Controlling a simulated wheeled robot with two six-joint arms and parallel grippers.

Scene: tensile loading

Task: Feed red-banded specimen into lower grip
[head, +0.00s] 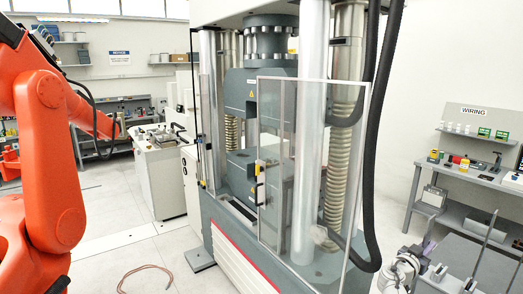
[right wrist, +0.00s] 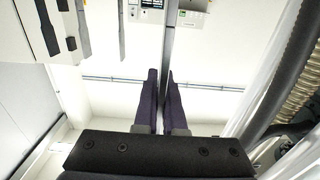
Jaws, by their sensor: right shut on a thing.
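The testing machine has a grey upper grip block (head: 240,92) and a grey lower grip block (head: 240,165), with a gap between them. My right gripper (head: 428,246) is at the lower right in the head view, well right of the lower grip and outside the machine. In the right wrist view its two dark fingers (right wrist: 163,100) are shut on a thin grey flat bar (right wrist: 168,45), which I take for the specimen. The bar runs upward in the picture, away from the fingers. No red band shows on it. My left gripper is not seen.
A clear framed guard panel (head: 300,150) stands in front of the columns and partly covers the lower grip. Black hoses (head: 372,200) hang at its right. A grey bench (head: 465,255) with upright rods is at right. A large orange arm (head: 45,140) fills the left.

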